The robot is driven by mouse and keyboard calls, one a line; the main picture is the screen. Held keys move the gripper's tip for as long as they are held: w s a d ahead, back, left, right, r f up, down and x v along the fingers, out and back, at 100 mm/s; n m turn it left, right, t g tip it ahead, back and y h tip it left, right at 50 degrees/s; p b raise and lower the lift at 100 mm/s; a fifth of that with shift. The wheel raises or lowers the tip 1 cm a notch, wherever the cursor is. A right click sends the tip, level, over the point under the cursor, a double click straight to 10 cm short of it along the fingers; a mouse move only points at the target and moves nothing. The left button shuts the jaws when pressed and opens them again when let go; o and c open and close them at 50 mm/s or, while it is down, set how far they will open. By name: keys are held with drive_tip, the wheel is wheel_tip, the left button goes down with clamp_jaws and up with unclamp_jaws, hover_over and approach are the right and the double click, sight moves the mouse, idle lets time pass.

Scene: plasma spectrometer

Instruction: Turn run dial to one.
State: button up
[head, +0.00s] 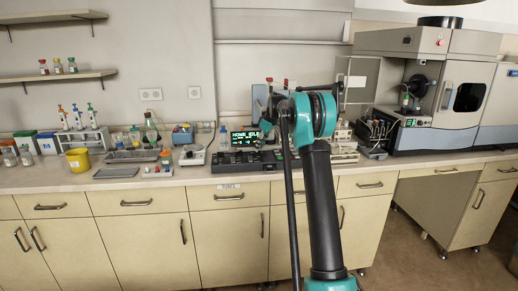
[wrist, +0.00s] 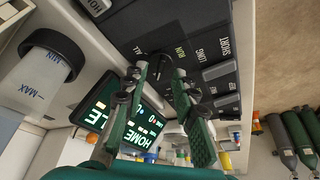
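A dark control panel (wrist: 200,25) fills the top of the wrist view, with white labels such as LONG and SHORT. In the head view the black console (head: 228,166) stands on the counter, below a lit screen (head: 243,138) reading HOME IDLE. The screen also shows in the wrist view (wrist: 128,126). My gripper (wrist: 160,74) is open, with its two fingers apart and its tips close to the panel. A dark shape lies between the fingertips and may be the run dial. Its pointer and any contact with the fingers cannot be made out. In the head view my arm hides part of the console.
A clear container (wrist: 40,84) with a black rim and MIN and MAX marks is left of the gripper in the wrist view. A small balance (head: 192,155) stands left of the console. A large grey instrument (head: 445,90) fills the counter's right end.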

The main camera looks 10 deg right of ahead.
drive_tip(key=v, duration=1)
drive_tip(key=shift+d+r, duration=0.15)
drive_tip(key=shift+r, duration=0.15)
drive_tip(key=shift+s, duration=0.15)
drive_tip(key=s+f+m+h, duration=0.1)
drive_tip(key=s+f+m, duration=0.2)
drive_tip(key=s+f, duration=0.5)
drive_tip(key=s+f+m+t+h, duration=0.1)
drive_tip(key=s+f+m, duration=0.2)
drive_tip(key=s, duration=2.4)
drive_tip(key=s+f+m+h, duration=0.1)
drive_tip(key=s+f+m, duration=0.3)
drive_tip(key=s+f, duration=1)
drive_tip(key=s, duration=0.4)
